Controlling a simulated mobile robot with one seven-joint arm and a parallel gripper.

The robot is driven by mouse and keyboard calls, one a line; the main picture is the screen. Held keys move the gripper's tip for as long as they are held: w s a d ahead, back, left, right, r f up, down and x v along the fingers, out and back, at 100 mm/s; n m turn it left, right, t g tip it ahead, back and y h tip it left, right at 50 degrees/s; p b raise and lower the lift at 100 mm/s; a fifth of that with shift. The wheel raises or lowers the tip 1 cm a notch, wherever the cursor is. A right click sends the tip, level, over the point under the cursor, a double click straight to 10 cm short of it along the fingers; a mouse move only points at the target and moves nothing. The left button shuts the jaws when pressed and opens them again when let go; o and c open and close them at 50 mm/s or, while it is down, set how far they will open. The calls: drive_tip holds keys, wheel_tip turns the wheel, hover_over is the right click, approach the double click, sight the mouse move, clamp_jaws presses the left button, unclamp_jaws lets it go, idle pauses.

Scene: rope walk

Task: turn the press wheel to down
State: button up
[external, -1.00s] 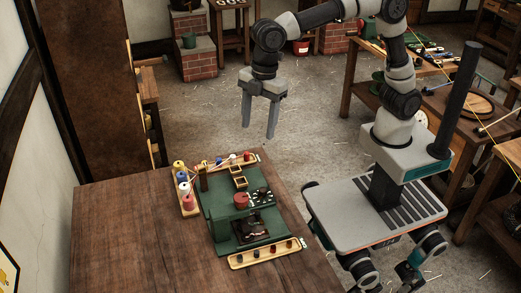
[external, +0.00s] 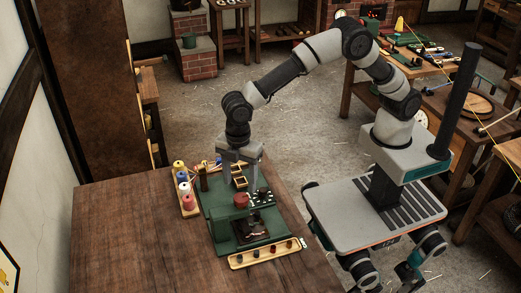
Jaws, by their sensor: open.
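A green machine board (external: 215,210) lies on the wooden table. A round red piece (external: 241,200) stands near its middle; I cannot tell whether it is the press wheel. A dark mechanism (external: 250,226) sits just in front of it on the board. The fingers and wrist hide part of the back of the board, and the wheel's setting is too small to read.
Colored spools (external: 183,184) stand in a wooden tray at the board's left. A pale wooden tray (external: 262,254) with several small round pieces lies along its front. The wooden table (external: 130,235) is bare to the left and front.

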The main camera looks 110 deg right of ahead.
sight(241, 197)
wheel_tip(241, 197, down, 6)
drive_tip(key=shift+f, duration=0.1)
drive_tip(key=shift+c, duration=0.4)
drive_tip(key=c, duration=1)
